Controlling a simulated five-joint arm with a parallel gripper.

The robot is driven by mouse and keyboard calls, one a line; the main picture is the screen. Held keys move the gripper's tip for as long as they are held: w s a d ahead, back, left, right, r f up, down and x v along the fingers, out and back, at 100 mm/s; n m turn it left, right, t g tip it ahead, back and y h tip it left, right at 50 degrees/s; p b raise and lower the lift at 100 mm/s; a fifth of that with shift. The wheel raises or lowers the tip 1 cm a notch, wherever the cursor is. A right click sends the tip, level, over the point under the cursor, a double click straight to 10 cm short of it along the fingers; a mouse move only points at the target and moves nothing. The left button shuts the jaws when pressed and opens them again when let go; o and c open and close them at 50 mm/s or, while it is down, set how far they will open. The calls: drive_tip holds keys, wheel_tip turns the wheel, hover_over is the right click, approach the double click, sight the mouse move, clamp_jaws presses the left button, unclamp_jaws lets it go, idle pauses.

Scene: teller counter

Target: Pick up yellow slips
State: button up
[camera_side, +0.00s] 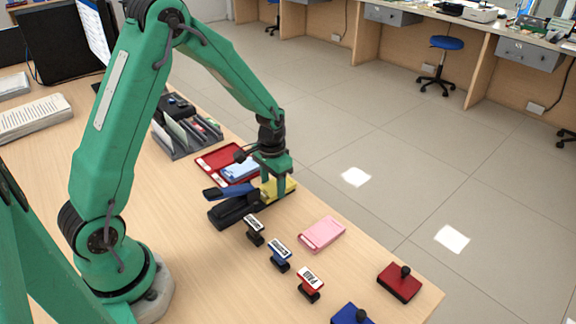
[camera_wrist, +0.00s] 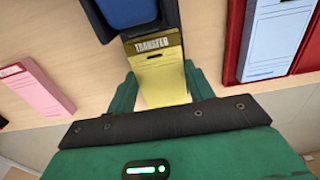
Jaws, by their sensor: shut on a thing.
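The yellow slips (camera_side: 285,187) are a small pad near the far edge of the counter. In the wrist view the yellow pad (camera_wrist: 164,80) has a dark top strip reading TRANSFER. My gripper (camera_side: 271,187) points down at the pad, partly hiding it in the side view. In the wrist view my gripper's two green fingers (camera_wrist: 161,75) sit on either side of the pad, shut on it. The pad's strip end is close to a black and blue stapler (camera_side: 238,206); I cannot tell whether they touch or whether the pad is lifted.
A red tray (camera_side: 209,161) with pale blue slips (camera_side: 238,169) lies behind my gripper. Pink slips (camera_side: 322,233) lie to the right. Several stamps (camera_side: 280,253) stand in front, with a red ink pad (camera_side: 399,286) by the counter edge. A grey organiser (camera_side: 183,146) stands further back.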

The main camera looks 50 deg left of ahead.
drive_tip(key=shift+r, duration=0.1)
drive_tip(key=shift+r, duration=0.5)
wheel_tip(320, 180, up, 3)
drive_tip(key=shift+w+r, duration=0.1)
drive_tip(key=s+d+r, duration=0.4)
drive_tip(key=d+r, duration=0.2)
drive_tip(key=d, duration=0.4)
drive_tip(key=shift+s+d+r, duration=0.3)
drive_tip(key=shift+s+d, duration=0.05)
drive_tip(key=shift+d, duration=0.05)
approach(274, 187)
drive_tip(key=a, duration=0.6)
drive_tip(key=s+a+f, duration=0.1)
drive_tip(key=s+a, duration=0.2)
drive_tip(key=a, duration=1.3)
drive_tip(key=shift+a+f, duration=0.15)
drive_tip(key=shift+a, duration=0.05)
